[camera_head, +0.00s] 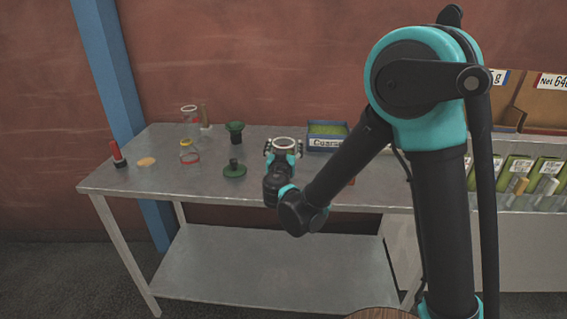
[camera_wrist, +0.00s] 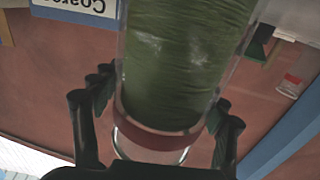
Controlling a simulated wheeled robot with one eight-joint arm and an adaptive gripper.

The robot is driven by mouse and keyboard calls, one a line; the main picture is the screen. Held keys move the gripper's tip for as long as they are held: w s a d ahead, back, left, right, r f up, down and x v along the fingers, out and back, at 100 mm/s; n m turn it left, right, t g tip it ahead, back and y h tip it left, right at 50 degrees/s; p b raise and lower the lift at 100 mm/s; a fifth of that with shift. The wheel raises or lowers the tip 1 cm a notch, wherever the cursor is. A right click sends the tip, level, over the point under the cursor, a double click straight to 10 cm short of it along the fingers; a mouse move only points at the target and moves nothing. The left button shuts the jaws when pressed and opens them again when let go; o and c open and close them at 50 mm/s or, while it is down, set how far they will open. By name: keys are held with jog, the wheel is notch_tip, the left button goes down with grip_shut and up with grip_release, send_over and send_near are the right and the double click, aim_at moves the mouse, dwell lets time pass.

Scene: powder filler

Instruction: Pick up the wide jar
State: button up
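The wide jar (camera_head: 284,143) is a clear jar whose pale round rim shows between my gripper's fingers in the head view. In the wrist view the jar (camera_wrist: 180,60) fills the middle, full of green, with a reddish band and a clear rim near the bottom of the picture. My gripper (camera_head: 284,150) is at the jar's upper part, one finger on each side. In the wrist view the gripper (camera_wrist: 163,100) has its fingers spread wide, close against both sides. I cannot tell whether they press on it. The jar's base is hidden.
A blue box (camera_head: 326,137) with a label stands just right of the jar.

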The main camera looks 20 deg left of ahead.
jog(key=c, duration=1.2)
jog(key=shift+r, duration=0.1)
jog(key=shift+c, duration=0.4)
